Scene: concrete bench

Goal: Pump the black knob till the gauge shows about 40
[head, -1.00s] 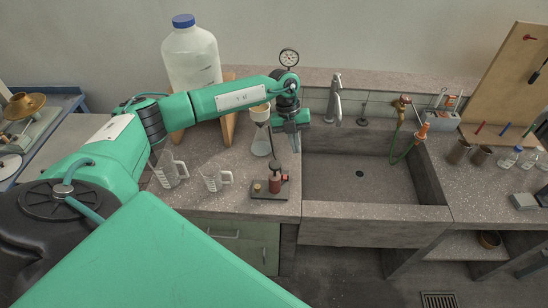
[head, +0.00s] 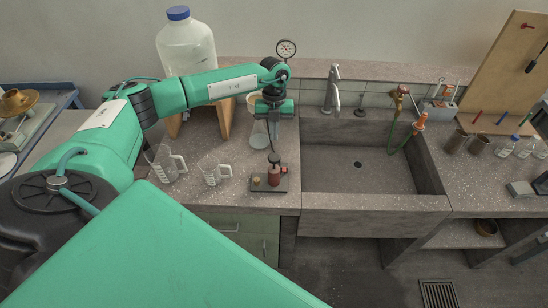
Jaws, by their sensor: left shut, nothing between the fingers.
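The hand pump is a dark red cylinder (head: 274,175) on a flat dark base at the front of the left counter. Its black knob (head: 274,158) is on top. My left gripper (head: 274,146) is shut and empty, pointing down, with its fingertips just above the knob in the picture. I cannot tell whether it touches the knob. The round gauge (head: 286,48) with a white dial stands behind my left wrist, against the back wall. Its needle is too small to read. My right gripper is not in view.
Two clear measuring jugs (head: 214,170) stand left of the pump. A glass flask (head: 259,135) is behind the gripper, near a large blue-capped bottle (head: 188,45). The stone sink (head: 355,212) with its tap (head: 332,90) lies to the right.

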